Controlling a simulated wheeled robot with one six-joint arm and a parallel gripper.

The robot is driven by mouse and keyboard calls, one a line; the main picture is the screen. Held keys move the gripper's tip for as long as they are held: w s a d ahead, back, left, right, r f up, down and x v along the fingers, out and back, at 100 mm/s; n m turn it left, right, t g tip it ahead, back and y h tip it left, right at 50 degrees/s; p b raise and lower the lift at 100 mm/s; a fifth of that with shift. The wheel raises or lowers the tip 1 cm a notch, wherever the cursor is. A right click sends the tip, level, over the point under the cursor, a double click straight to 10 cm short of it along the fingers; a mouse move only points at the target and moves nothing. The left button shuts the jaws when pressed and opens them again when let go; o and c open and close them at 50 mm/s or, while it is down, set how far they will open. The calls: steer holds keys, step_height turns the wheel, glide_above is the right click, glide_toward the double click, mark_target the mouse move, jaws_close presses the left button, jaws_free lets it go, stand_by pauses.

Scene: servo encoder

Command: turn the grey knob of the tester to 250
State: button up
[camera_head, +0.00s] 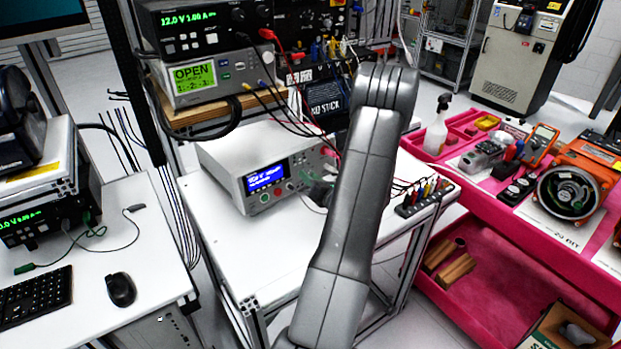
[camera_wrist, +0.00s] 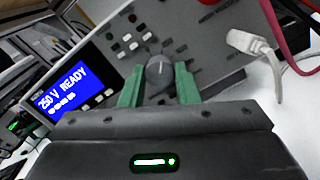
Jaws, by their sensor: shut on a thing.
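The tester (camera_head: 265,165) is a white box with a blue display, standing on the white table. In the wrist view its display (camera_wrist: 62,88) reads "250 V READY". The grey knob (camera_wrist: 159,72) sits on the tester's front panel, with a light pointer line on its face. My gripper (camera_wrist: 159,85) has green fingers on both sides of the knob and is shut on it. In the head view my arm hides the right part of the tester, and the knob and fingertips cannot be made out clearly.
A white plug with a cable (camera_wrist: 250,45) is on the right of the panel. A terminal strip with coloured plugs (camera_head: 425,197) lies at the table's right. Stacked instruments (camera_head: 200,78) stand behind the tester. A pink cart (camera_head: 500,215) stands on the right.

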steer(key=o, duration=1)
steer(key=shift+c, duration=0.2)
steer(key=shift+d, duration=0.1)
steer(key=b+v, duration=0.3)
steer(key=v, duration=1)
steer(key=shift+s+d, duration=0.2)
steer(key=shift+s, duration=0.1)
steer(key=shift+w+a, duration=0.1)
steer(key=p+x, duration=0.3)
steer(key=x, duration=1)
steer(key=shift+w+a, duration=0.15)
steer(key=shift+w, duration=0.1)
